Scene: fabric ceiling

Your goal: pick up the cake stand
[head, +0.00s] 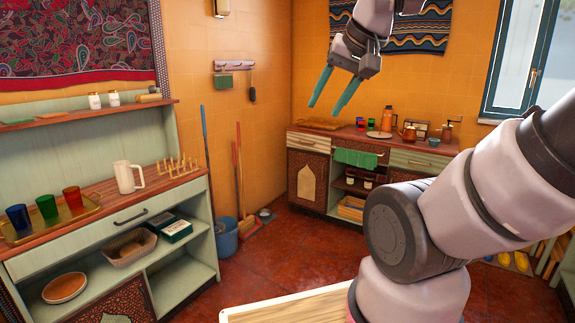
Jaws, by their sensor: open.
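My gripper (326,108) is in the upper middle of the head view, high in the air and pointing down. Its two teal fingers are apart with nothing between them. No cake stand shows clearly. A pale, flat round piece (379,134) lies on the far counter (400,150); it is too small to tell if it is a plate or the top of a stand. A round brown dish with a pale rim (65,288) sits on the lower left shelf, with no foot visible. In the picture, my gripper is above and left of the pale round piece, apart from it.
The left cabinet (110,205) holds a white mug (128,177), a wooden peg rack (178,167) and a tray of coloured cups (75,222). A blue bucket (226,238) and brooms stand in the corner. The red floor (270,265) between the cabinets is clear.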

